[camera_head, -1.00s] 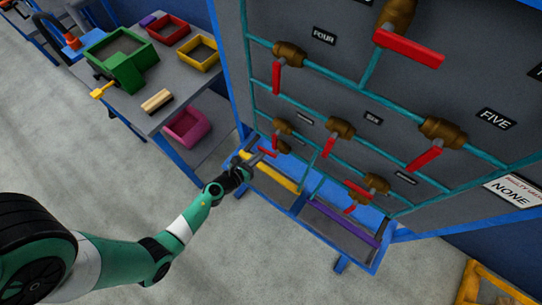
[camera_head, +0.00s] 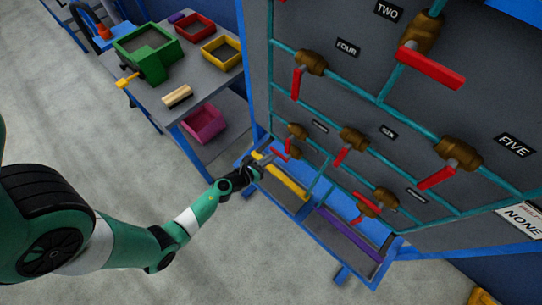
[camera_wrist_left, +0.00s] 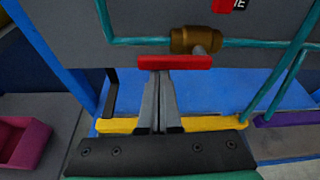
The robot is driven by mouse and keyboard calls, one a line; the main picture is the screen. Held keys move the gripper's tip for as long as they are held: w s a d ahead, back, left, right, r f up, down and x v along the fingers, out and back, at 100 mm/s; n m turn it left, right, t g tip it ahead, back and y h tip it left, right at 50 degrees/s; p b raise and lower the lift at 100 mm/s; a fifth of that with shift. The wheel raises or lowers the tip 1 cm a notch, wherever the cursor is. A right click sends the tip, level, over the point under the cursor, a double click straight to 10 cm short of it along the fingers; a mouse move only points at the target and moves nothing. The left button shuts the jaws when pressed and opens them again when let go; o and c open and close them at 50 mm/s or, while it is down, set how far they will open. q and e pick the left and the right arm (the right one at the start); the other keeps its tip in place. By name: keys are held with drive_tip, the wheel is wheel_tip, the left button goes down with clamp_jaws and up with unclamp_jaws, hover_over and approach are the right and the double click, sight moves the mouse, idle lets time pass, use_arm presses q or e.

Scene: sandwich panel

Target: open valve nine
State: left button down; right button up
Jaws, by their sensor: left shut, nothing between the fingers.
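The valve by my left gripper has a brown body (camera_wrist_left: 194,40) and a red lever handle (camera_wrist_left: 175,62). In the left wrist view, the handle lies level, roughly along the teal pipe. My left gripper (camera_head: 266,158) is shut and empty. Its fingertips (camera_wrist_left: 163,78) are at the handle's left part; contact is unclear. My right gripper is out of view.
Other red-handled valves, including one (camera_head: 353,140) to the right, sit on the grey panel. A yellow strip (camera_head: 285,183) and a purple strip (camera_head: 345,232) lie in the blue frame below. A table (camera_head: 197,103) with coloured bins stands left. Open floor lies left of the panel.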

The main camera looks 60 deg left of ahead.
use_arm(q)
wheel_tip(320, 180, down, 6)
drive_tip(key=d+b, duration=0.1)
drive_tip(key=b, duration=0.5)
drive_tip(key=r+p+v, duration=0.1)
drive_tip(key=p+v, duration=0.2)
drive_tip(key=v, duration=0.7)
drive_tip(key=shift+w+d+r, duration=0.3)
drive_tip(key=shift+w+d, duration=0.05)
